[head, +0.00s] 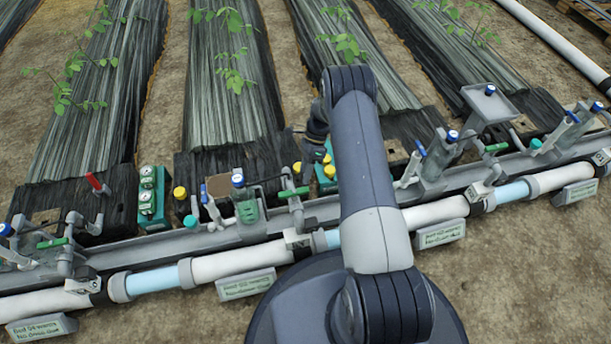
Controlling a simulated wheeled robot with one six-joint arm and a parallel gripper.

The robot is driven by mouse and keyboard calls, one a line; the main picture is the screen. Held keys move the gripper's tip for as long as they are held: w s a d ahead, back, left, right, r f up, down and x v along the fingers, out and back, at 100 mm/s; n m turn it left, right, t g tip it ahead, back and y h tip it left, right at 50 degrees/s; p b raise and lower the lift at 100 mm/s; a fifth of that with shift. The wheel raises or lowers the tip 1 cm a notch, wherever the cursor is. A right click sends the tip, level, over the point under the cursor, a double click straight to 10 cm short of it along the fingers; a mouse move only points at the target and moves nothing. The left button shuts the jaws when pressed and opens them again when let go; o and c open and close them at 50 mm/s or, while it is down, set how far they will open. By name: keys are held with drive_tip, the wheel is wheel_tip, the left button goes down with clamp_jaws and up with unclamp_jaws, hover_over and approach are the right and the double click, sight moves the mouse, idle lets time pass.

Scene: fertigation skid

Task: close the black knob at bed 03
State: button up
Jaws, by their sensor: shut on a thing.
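My gripper (313,146) is small and dark in the head view, pointing down at the fittings left of my upper arm. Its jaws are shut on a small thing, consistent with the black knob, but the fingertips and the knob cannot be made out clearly. A green block with yellow caps (327,172) sits just below and right of the gripper, partly behind my arm. My arm hides part of this station. The bed numbers on the sign plates are too small to read surely.
Blue-capped filters (243,200) and green-handled valves line the grey channel. A white pipe (232,262) runs in front. Black-covered beds with plants lie behind.

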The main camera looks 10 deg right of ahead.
drive_tip(key=shift+w+f+g+b, duration=0.15)
drive_tip(key=shift+f+g+b, duration=0.1)
drive_tip(key=shift+g+b, duration=0.9)
drive_tip(key=shift+r, duration=0.15)
drive_tip(key=o, duration=1)
drive_tip(key=shift+c, duration=0.2)
drive_tip(key=shift+w, duration=0.1)
drive_tip(key=p+v, duration=0.1)
drive_tip(key=v, duration=0.6)
drive_tip(key=shift+d, duration=0.1)
